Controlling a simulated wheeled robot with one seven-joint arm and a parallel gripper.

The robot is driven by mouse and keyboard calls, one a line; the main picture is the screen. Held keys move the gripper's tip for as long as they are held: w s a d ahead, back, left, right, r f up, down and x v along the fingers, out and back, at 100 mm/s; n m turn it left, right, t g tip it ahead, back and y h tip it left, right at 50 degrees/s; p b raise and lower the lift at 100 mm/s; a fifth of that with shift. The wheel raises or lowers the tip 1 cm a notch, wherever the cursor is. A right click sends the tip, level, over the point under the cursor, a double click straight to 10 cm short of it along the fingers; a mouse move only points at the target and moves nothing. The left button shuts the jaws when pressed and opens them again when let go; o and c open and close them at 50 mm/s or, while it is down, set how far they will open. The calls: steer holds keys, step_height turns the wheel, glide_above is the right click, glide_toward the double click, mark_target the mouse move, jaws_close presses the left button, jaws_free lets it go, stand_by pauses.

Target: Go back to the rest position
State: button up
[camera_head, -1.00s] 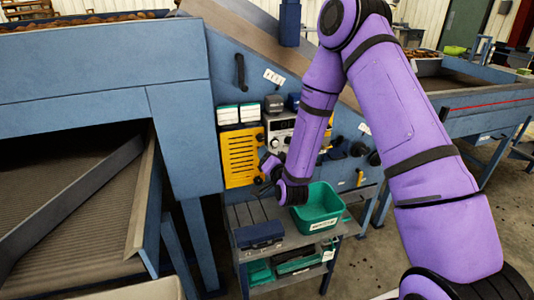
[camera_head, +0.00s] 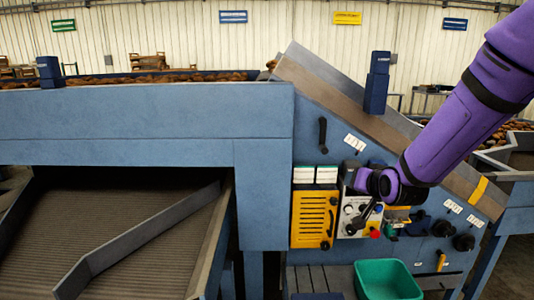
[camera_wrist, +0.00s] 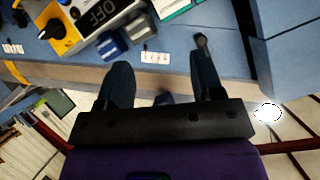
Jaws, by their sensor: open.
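My purple arm comes in from the upper right in the head view. Its gripper (camera_head: 364,218) is in front of the control panel of the blue grader (camera_head: 265,190), near the white control box (camera_head: 351,207). In the wrist view my gripper (camera_wrist: 160,70) shows two dark fingers spread apart with nothing between them. Whether the fingers touch the panel cannot be told from the head view.
A yellow vented cover (camera_head: 313,219) is left of the control box. A green bin (camera_head: 387,280) stands on the shelf below. A sloped conveyor (camera_head: 345,100) rises behind the panel. Black knobs (camera_head: 443,228) stick out at the right.

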steer(key=s+d+r+n+g, duration=0.1)
steer(key=s+r, duration=0.3)
steer(key=s, duration=0.7)
steer(key=s+d+r+n+g, duration=0.1)
steer(key=s+r+g, duration=0.3)
steer(key=s, duration=0.7)
steer(key=s+d+r+n+g+h, duration=0.1)
steer(key=s+d+r+g, duration=0.1)
steer(key=s, duration=0.9)
step_height(320, 180, up, 2)
steer(key=shift+d+r+g, duration=0.2)
steer(key=shift+d+g, duration=0.1)
steer(key=shift+d, duration=0.4)
